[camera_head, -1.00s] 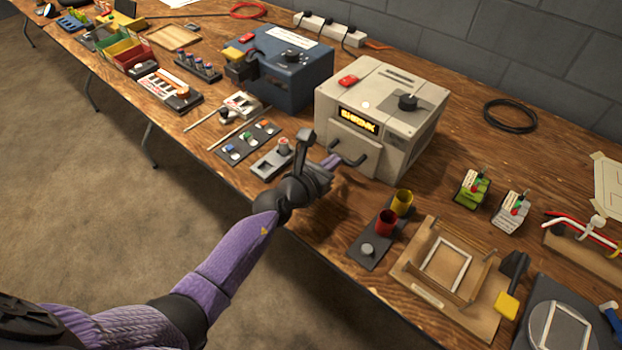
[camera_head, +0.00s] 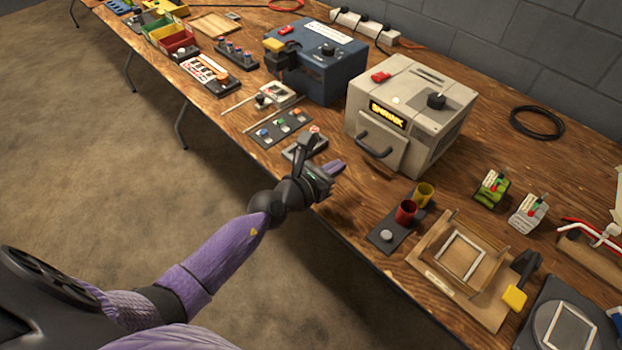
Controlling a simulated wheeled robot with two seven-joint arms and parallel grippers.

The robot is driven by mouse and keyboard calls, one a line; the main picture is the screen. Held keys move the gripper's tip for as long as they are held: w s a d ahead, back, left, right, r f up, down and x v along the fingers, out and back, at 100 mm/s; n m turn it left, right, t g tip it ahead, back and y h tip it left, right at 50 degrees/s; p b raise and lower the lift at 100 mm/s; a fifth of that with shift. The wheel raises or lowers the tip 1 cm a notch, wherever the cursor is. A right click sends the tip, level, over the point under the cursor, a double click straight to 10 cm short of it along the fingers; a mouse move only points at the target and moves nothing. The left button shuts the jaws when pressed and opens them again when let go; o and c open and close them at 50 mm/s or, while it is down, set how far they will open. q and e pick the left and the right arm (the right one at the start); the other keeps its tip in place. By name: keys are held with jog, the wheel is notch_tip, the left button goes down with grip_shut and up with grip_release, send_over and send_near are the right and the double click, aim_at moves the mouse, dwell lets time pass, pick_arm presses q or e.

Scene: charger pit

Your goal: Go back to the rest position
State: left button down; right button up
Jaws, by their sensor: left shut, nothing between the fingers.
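My left gripper (camera_head: 322,160) is at the front edge of the workbench, in front of the beige machine. It is shut and empty. One dark finger points up and a purple finger part points right, partly over the lever panel behind it. My left arm, in a purple sleeve, comes in from the lower left over the floor. The beige machine (camera_head: 410,115) has a lit display, a black knob and a dark handle on its front door. The gripper is apart from that handle. My right gripper is not in view.
The wooden bench (camera_head: 340,205) runs from upper left to lower right. A blue machine (camera_head: 318,65) stands left of the beige one. The floor (camera_head: 110,190) in front is clear.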

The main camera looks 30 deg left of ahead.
pick_arm(q)
jog(key=p+v, duration=0.1)
jog(key=v, duration=0.4)
jog(key=shift+s, duration=0.1)
jog(key=s+a+f+n+g+y, duration=0.3)
jog(key=s+f+n, duration=0.5)
jog(key=f+n, duration=0.3)
jog(key=s+a+f+n+g+y, duration=0.2)
jog(key=s+a+f+n+g, duration=0.1)
jog(key=s+f+n, duration=0.65)
jog(key=s+d+f+n+g, duration=0.1)
jog(key=s+f+n+g, duration=0.3)
jog(key=s+n, duration=0.4)
jog(key=s+f+n+g, duration=0.5)
jog(key=s+n, duration=0.3)
jog(key=s, duration=0.8)
jog(key=shift+s+d+f+n+y, duration=0.3)
jog(key=shift+s+d+f+n, duration=0.05)
jog(key=shift+s+d+f, duration=0.1)
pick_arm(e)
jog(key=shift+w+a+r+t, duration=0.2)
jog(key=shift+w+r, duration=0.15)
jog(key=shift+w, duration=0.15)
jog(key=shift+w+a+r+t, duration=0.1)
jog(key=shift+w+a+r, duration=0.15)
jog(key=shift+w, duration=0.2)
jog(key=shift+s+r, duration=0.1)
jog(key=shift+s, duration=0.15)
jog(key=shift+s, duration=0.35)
